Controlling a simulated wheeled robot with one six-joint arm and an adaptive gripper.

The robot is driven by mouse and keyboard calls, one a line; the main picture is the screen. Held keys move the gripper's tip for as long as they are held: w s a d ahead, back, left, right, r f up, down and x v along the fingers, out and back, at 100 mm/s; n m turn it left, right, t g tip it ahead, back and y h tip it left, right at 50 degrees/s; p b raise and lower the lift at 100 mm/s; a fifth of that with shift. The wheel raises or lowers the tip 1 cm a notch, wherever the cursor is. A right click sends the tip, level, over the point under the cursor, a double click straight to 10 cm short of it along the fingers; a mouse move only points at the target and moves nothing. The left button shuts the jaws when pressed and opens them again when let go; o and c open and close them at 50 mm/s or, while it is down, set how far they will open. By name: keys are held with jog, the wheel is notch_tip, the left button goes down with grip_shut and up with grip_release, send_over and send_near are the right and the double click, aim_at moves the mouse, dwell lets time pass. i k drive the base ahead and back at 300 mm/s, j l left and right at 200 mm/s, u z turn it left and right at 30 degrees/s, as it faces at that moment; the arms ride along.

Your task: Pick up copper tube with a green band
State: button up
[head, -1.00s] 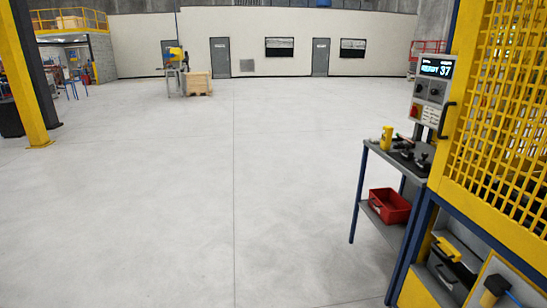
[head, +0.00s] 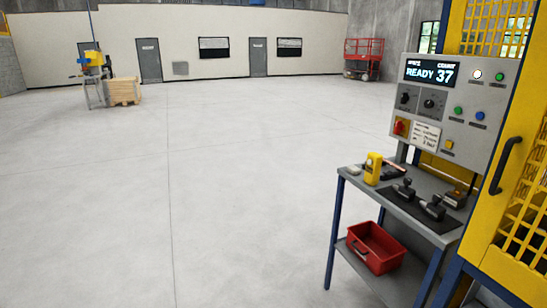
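I see no copper tube with a green band in the head view. My gripper is not in view either. A small workstation table (head: 350,178) with a grey top and blue legs stands at the right. On its top are a yellow device (head: 373,168) and dark tools (head: 432,207) on a black mat. A red bin (head: 374,249) sits on the lower shelf; I cannot make out what it holds.
A control panel (head: 446,110) reading "READY 37" stands behind the table, beside a yellow guarded cage (head: 512,190). A wooden crate (head: 124,91) and a machine (head: 94,75) stand far left. A red lift (head: 363,58) is at the back. The middle floor is clear.

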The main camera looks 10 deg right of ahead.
aim_at(389, 163)
jog(key=i+j+z, duration=0.2)
jog(key=i+z, duration=0.15)
jog(key=i+j+z, duration=0.75)
jog(key=i+j, duration=0.05)
jog(key=i, duration=0.05)
